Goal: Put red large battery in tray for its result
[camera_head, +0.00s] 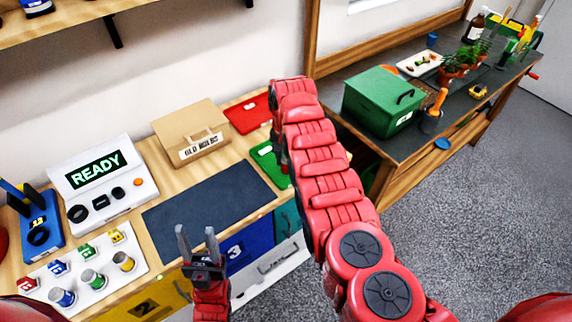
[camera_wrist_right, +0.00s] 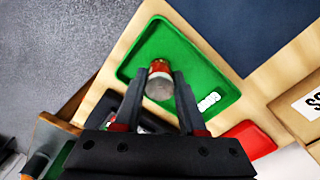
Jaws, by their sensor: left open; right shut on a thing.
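The red large battery (camera_wrist_right: 160,80), a cylinder with a red band and a grey end, is between the fingertips of my right gripper (camera_wrist_right: 165,82). It is over the green tray (camera_wrist_right: 208,62) in the right wrist view; whether it touches the tray floor I cannot tell. My left gripper (camera_head: 197,232) is open and empty before the bench front.
The tester (camera_head: 100,180) reads READY. A white rack (camera_head: 85,270) holds several small batteries. A dark mat (camera_head: 205,208) lies bare on the bench. A cardboard box (camera_head: 190,130) stands behind. A green box (camera_head: 383,100) is on the right-hand bench.

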